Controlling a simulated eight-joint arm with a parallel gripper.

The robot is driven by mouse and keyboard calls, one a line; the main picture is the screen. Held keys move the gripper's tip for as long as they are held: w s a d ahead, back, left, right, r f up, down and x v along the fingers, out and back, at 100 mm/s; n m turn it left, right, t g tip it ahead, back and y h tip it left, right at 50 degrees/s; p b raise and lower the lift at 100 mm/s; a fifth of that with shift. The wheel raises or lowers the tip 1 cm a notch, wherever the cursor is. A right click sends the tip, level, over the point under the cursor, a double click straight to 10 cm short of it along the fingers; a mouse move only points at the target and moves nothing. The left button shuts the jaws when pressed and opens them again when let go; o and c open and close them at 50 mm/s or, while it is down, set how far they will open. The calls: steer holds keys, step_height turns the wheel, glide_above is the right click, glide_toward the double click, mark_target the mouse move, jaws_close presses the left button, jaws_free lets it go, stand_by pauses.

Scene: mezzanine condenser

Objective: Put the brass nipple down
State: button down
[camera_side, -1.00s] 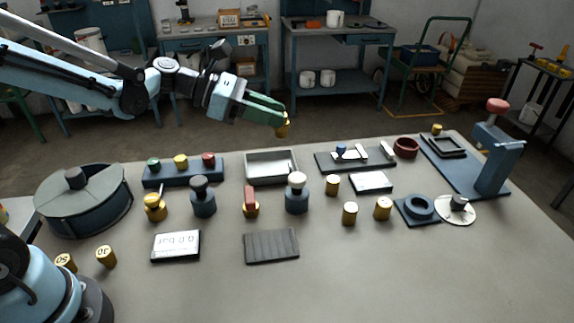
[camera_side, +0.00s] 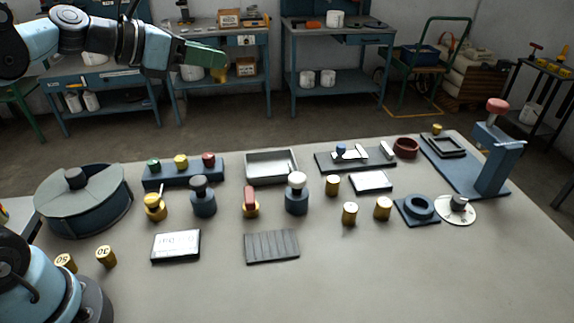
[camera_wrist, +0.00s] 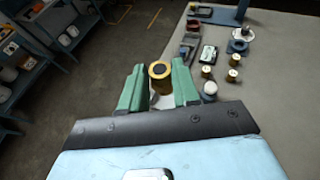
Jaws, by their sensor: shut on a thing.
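My gripper (camera_side: 214,62) has green fingers and is raised high at the upper left of the side view, beyond the bench's back edge. It is shut on a brass nipple (camera_side: 219,73), a short yellow cylinder at the fingertips. In the wrist view the brass nipple (camera_wrist: 160,74) sits between the two green fingers of my gripper (camera_wrist: 160,88), its dark round opening facing the camera. It is clear of the bench (camera_side: 340,275), with floor behind it in the wrist view.
Several similar brass cylinders stand on the bench, among them one at centre right (camera_side: 350,213). A grey tray (camera_side: 271,180), a button strip (camera_side: 183,181), a round drum (camera_side: 84,205) and a blue press (camera_side: 488,160) stand around. The front of the bench is mostly clear.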

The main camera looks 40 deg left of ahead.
steer(key=w+d+f+m+g+h, duration=0.2)
steer(key=d+f+m+h, duration=0.15)
steer(key=d, duration=0.55)
steer(key=s+d+f+m+g+h, duration=0.2)
steer(key=s+d+f+m+g, duration=0.2)
steer(key=d, duration=0.4)
steer(key=s+d+f+m+g+h, duration=0.25)
steer(key=s+d+f, duration=0.2)
steer(key=d, duration=0.35)
steer(key=s+d+f+m+g+h, duration=0.1)
steer(key=s+d+f+m+g, duration=0.35)
steer(key=d, duration=0.35)
steer(key=w+a+f, duration=0.1)
steer(key=w+f, duration=0.1)
steer(key=w, duration=0.1)
steer(key=w+a+f, duration=0.2)
steer(key=w, duration=0.1)
steer(key=w+a+f, duration=0.1)
steer(key=w+f, duration=0.1)
steer(key=w, duration=0.2)
steer(key=shift+w+a+f, duration=0.1)
steer(key=shift+a+f, duration=0.2)
steer(key=shift+a, duration=0.05)
steer(key=shift+f, duration=2)
steer(key=shift+f, duration=0.15)
steer(key=c, duration=0.8)
jaws_free()
